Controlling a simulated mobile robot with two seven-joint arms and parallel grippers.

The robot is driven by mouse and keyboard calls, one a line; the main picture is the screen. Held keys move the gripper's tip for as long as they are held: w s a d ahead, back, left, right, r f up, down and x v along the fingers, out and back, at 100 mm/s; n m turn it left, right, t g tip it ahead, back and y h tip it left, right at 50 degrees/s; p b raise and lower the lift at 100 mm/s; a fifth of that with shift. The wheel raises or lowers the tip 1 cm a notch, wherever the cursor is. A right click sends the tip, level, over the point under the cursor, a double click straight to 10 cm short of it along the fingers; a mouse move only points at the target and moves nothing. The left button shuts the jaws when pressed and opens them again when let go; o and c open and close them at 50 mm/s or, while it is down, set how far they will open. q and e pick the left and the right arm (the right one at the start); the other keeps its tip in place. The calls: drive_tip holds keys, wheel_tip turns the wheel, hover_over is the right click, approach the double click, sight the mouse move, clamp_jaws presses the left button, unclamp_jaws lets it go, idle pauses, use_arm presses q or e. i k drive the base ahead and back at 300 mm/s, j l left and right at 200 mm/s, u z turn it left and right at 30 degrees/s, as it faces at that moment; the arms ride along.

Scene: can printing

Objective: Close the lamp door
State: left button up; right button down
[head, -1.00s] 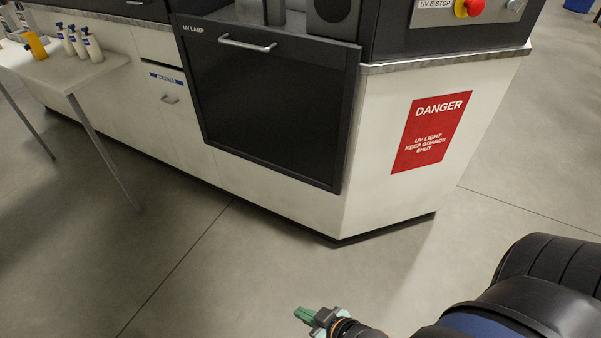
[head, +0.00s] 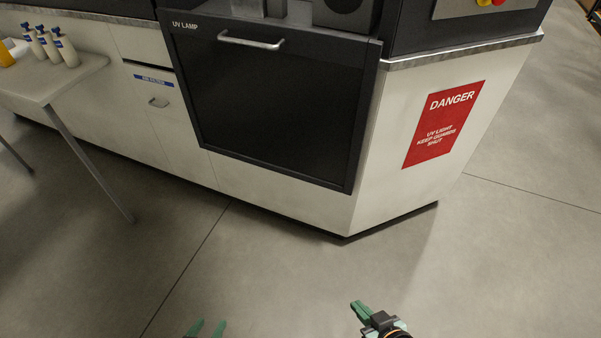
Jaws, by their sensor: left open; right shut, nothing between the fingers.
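The black UV lamp door (head: 270,103) hangs down over the front of the white machine cabinet, with its silver bar handle (head: 251,41) near the top edge. The lamp opening above it shows partly, cut by the top of the view. My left gripper (head: 206,328) shows at the bottom edge, its two green fingers apart and empty. My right gripper (head: 358,307) is at the bottom, right of it, with its green fingers together and nothing held. Both are well apart from the door, over the floor in the picture.
A white table (head: 60,82) with several pump bottles (head: 66,47) stands at the left. A red danger sign (head: 443,125) is on the cabinet's angled side. The floor (head: 290,270) in front is clear.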

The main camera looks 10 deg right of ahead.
sight(289, 100)
drive_tip(key=i+j+z, duration=0.25)
drive_tip(key=j, duration=0.3)
drive_tip(key=i+j+z, duration=0.15)
drive_tip(key=j, duration=0.15)
drive_tip(key=i+j, duration=0.15)
drive_tip(key=j, duration=0.3)
drive_tip(key=i+j+z, duration=0.1)
drive_tip(key=j, duration=0.35)
